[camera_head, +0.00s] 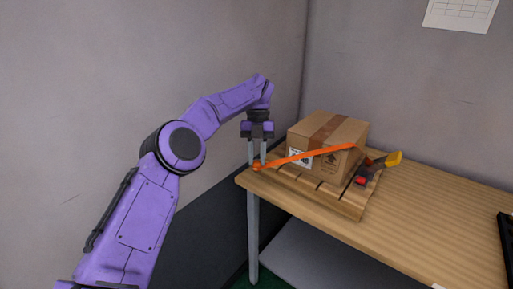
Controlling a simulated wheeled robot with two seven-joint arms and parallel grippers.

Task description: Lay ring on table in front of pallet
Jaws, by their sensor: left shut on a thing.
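My left gripper (257,163) points down at the table's left corner, beside the pallet's left end. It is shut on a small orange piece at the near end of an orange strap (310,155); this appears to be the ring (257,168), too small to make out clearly. The strap runs taut from there up to the right, across the front of a cardboard box (335,132). The box sits on a wooden pallet (312,187) on the table (420,225). My right gripper is not in view.
The tabletop to the right and front of the pallet is mostly clear. A dark object (507,240) is at the right edge. Grey walls stand behind and left.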

